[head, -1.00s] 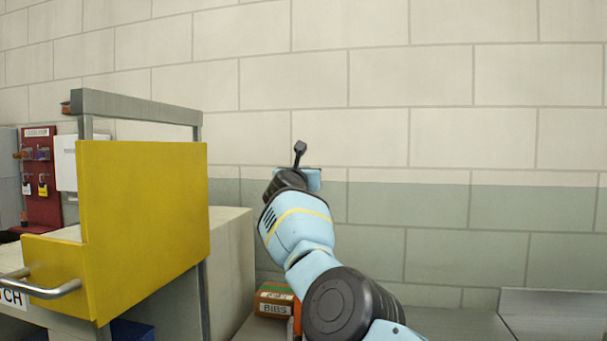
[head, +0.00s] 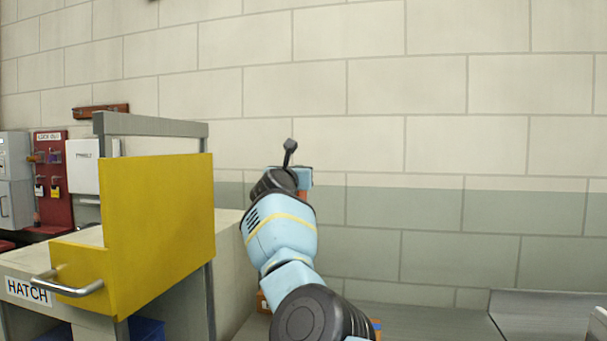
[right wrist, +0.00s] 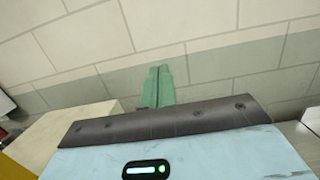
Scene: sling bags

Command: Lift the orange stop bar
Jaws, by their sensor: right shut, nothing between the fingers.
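No bar can be made out clearly as the orange stop bar. A small orange piece (head: 376,325) shows beside my right arm at the bottom of the head view; I cannot tell what it belongs to. My right arm reaches up and forward in front of the wall. In the right wrist view my right gripper's green fingers (right wrist: 158,88) are together and empty, pointing toward the wall. In the head view my wrist mostly hides them. My left gripper is not in view.
A yellow hatch panel (head: 160,220) with a metal handle (head: 66,288) stands left of my arm, under a grey frame (head: 150,126). A red board (head: 53,180) hangs farther left. A grey surface (head: 440,322) lies at lower right. The wall ahead is bare.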

